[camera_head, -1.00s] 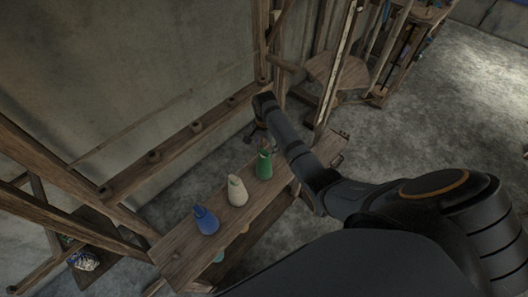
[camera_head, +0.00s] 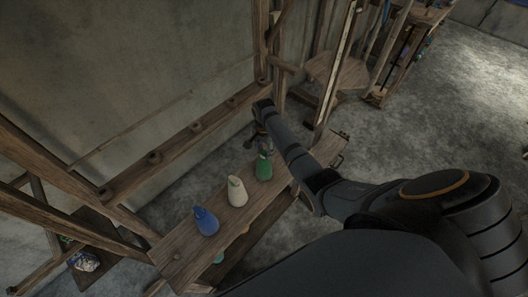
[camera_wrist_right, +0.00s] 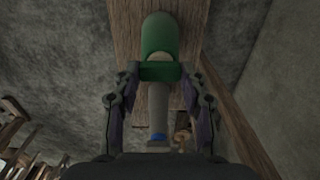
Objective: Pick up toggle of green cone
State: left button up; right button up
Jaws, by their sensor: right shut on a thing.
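The green cone (camera_head: 264,170) stands on the wooden bench, nearest its far right end. My right gripper (camera_head: 263,146) is just above its top, with the arm coming in from the right. In the wrist view the two fingers of the right gripper (camera_wrist_right: 160,74) are on either side of a green crosspiece, the toggle (camera_wrist_right: 160,71), and are shut on it. The green cone (camera_wrist_right: 160,35) shows beyond it at the top of that view. My left gripper is not in view.
A white cone (camera_head: 237,191) and a blue cone (camera_head: 205,222) stand on the same wooden bench (camera_head: 178,249), in a row with the green one. A wooden beam with pegs (camera_head: 178,146) runs behind the bench. Wooden loom posts rise at the back.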

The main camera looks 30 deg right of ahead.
jog(key=shift+r, duration=0.55)
jog(key=s+d+r+p, duration=0.1)
jog(key=s+r, duration=1.1)
jog(key=s, duration=0.2)
jog(key=shift+w+p, duration=0.1)
jog(key=shift+p, duration=0.2)
